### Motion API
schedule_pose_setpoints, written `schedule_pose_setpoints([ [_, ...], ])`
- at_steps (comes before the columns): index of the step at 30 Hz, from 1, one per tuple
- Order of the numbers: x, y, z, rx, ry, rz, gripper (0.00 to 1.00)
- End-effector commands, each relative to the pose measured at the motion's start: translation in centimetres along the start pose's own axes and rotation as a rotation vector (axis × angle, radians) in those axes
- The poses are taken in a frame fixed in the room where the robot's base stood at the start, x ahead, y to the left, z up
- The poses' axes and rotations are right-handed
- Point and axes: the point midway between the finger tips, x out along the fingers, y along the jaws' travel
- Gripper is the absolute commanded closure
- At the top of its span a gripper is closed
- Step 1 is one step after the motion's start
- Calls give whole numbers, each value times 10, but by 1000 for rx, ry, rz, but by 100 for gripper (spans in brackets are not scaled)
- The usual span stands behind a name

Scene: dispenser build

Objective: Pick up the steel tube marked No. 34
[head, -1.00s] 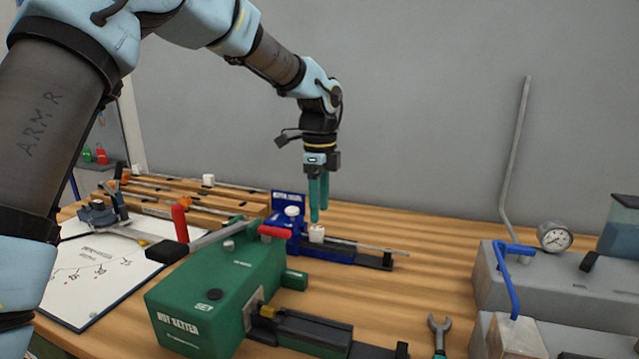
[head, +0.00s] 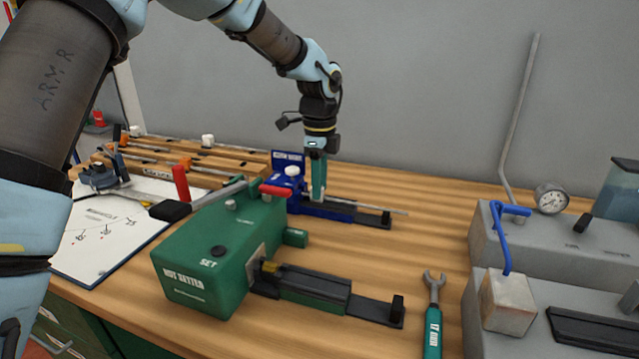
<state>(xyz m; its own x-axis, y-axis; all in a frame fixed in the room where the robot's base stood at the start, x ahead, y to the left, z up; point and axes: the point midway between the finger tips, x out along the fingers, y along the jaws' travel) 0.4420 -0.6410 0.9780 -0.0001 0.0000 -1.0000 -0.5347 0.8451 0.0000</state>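A thin steel tube (head: 378,209) lies along the black rail of a blue fixture (head: 342,212) at the middle of the bench. Its right end sticks out toward the rail's end stop; no number can be read on it. My gripper (head: 318,198) points straight down, its green fingers at the left part of this tube, over the white tag there, which they now mostly cover. I cannot tell whether the fingers are closed on it. Other thin rods with white and orange collars lie on a wooden rack (head: 165,165) at the back left.
A green box machine (head: 205,290) with a red-handled lever stands in front of the blue fixture. A wrench (head: 433,315) lies to its right. Grey blocks with a gauge (head: 552,198) and a bent pipe fill the right side. A sheet (head: 105,235) lies at the left.

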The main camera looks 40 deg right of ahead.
Motion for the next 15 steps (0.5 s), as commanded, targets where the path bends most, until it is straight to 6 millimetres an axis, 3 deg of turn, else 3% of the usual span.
schedule_pose_setpoints([
  [1,0,0,0,0,0,0,71],
  [9,0,0,0,0,0,0,100],
  [15,0,0,0,0,0,0,100],
])
